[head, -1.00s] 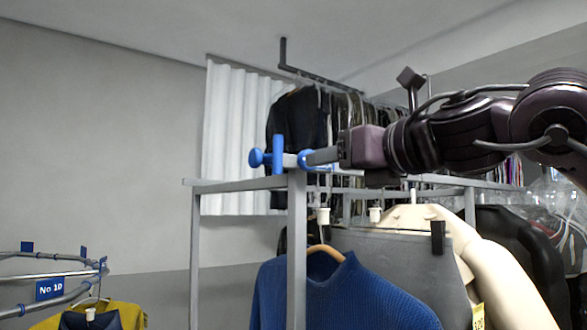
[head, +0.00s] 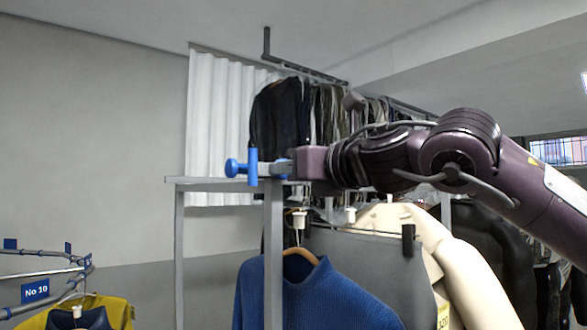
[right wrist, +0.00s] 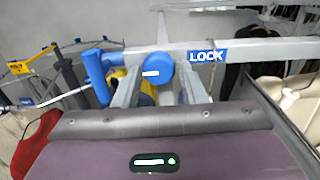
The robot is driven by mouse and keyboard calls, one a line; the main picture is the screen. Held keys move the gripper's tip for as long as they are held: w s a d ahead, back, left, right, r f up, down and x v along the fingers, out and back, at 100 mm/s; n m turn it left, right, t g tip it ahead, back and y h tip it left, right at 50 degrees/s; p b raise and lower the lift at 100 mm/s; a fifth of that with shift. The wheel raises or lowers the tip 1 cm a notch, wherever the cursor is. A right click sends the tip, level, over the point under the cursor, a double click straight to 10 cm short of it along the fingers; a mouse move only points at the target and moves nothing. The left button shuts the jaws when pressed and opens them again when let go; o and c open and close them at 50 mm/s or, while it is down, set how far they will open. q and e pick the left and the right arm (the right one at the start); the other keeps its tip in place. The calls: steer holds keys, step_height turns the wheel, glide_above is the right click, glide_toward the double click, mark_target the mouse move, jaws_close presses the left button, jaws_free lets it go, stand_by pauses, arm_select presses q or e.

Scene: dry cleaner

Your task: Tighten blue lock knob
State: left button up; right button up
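The round blue lock knob (right wrist: 160,69), with a white mark on its face, is in the middle of the right wrist view. A blue-and-white LOCK label (right wrist: 206,56) is on the grey bar to its right. My right gripper (right wrist: 160,83) has its two grey fingers on either side of the knob, apparently with small gaps. In the head view my right gripper (head: 273,168) reaches left to the top of the rack post and partly hides the knob. A blue upright handle (head: 252,167) with a round end (head: 232,167) stands just left. My left gripper is not visible.
The grey rack frame (head: 273,250) carries a blue sweater (head: 300,300), grey trousers and a cream coat (head: 465,270). Dark garments hang behind it. A curved rail with a No 10 sign (head: 35,291) is at lower left. The left wall side is clear.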

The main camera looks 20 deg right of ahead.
steer(key=c, duration=0.5)
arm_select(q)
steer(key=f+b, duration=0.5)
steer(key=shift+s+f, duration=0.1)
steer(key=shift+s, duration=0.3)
arm_select(e)
steer(key=m, duration=1.7)
steer(key=shift+a+r+m, duration=0.1)
steer(key=shift+a+m, duration=0.05)
steer(key=shift+m, duration=0.25)
